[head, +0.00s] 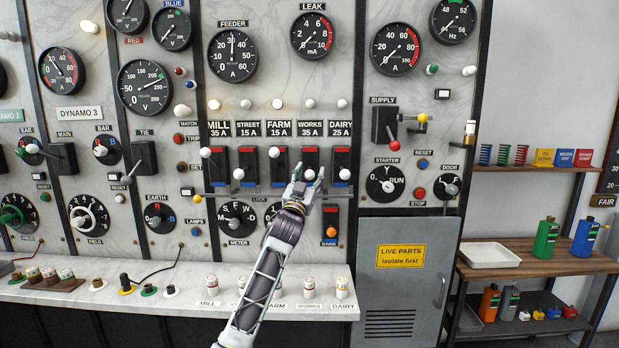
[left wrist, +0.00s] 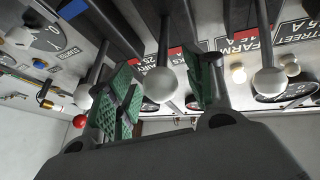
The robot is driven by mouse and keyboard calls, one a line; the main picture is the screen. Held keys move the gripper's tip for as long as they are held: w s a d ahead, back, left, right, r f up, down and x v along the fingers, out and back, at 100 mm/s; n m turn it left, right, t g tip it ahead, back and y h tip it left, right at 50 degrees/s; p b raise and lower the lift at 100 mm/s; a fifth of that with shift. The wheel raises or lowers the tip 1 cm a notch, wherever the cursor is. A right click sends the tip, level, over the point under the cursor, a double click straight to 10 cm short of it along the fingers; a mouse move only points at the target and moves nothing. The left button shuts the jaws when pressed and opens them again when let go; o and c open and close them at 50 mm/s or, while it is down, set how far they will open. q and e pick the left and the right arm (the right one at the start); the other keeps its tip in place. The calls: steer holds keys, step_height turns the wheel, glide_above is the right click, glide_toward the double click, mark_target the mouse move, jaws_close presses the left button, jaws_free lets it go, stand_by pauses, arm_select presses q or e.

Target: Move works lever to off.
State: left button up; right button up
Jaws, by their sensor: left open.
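The works lever's white knob (head: 309,174) is in its low position on the feeder switch row, below the WORKS 35 A label (head: 309,128). My left gripper (head: 308,185) is open at this knob, its fingers partly covering the area around it in the head view. In the left wrist view the white knob (left wrist: 159,84) lies between the green-padded fingers of my left gripper (left wrist: 160,92), with gaps visible on both sides. I cannot tell whether a finger touches the lever. My right gripper is not in view.
The farm lever knob (head: 274,152) stands high to the left; the dairy lever knob (head: 345,174) is low, close on the right. A red-orange switch (head: 331,222) is below right. A shelf ledge (head: 180,304) with several fuses runs beneath. A grey cabinet (head: 405,290) is at right.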

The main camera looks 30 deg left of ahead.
arm_select(q)
steer(key=shift+s+f, duration=0.15)
steer(key=v, duration=1.1)
steer(key=shift+s, duration=0.3)
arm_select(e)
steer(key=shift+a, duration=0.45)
arm_select(q)
steer(key=shift+d, duration=0.1)
steer(key=shift+f, duration=0.1)
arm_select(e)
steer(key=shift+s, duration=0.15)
